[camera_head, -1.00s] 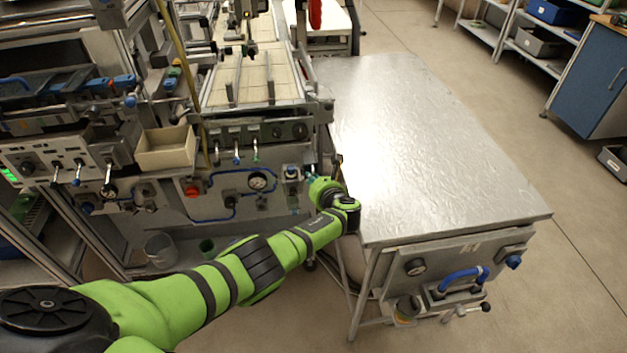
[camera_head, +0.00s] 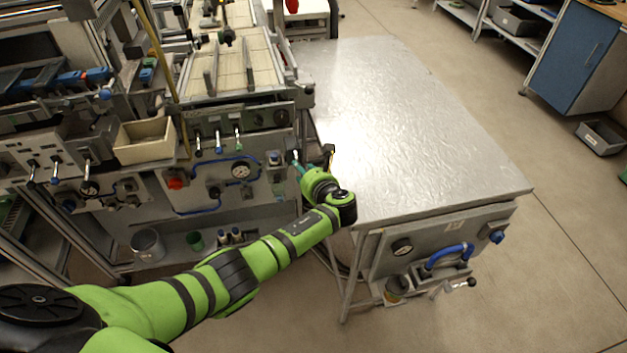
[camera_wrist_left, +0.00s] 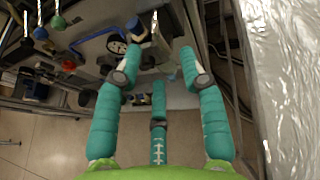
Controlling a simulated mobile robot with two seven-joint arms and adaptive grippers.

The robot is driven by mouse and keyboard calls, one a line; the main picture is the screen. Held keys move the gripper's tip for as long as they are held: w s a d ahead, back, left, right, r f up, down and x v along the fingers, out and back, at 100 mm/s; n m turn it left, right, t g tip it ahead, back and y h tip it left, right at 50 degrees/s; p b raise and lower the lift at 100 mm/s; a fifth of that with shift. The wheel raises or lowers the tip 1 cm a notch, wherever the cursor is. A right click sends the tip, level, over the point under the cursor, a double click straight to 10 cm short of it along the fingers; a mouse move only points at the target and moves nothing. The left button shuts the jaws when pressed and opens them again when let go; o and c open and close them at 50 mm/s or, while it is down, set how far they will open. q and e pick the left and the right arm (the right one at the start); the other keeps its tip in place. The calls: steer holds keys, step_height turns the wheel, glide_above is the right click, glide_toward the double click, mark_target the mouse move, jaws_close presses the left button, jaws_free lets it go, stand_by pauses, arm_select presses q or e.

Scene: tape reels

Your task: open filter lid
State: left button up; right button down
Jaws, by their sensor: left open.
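I cannot tell for certain which part is the filter lid. On the machine's front panel, a small grey fitting with a blue top (camera_head: 274,158) sits right of the pressure gauge (camera_head: 241,170). The left wrist view shows a blue cap (camera_wrist_left: 134,26) on grey fittings just beyond my fingers. My left gripper (camera_head: 312,161) is beside the machine's right end, near the metal-topped bench. Its teal fingers (camera_wrist_left: 160,52) are spread open in the left wrist view, with nothing held between them. Its fingertips partly cover the fittings behind. My right gripper is not in view.
The metal-topped bench (camera_head: 420,130) stands close on the right of my left gripper. A beige bin (camera_head: 146,144) and several levers sit left on the machine.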

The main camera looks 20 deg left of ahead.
arm_select(q)
steer(key=v, duration=0.7)
stand_by(0.3)
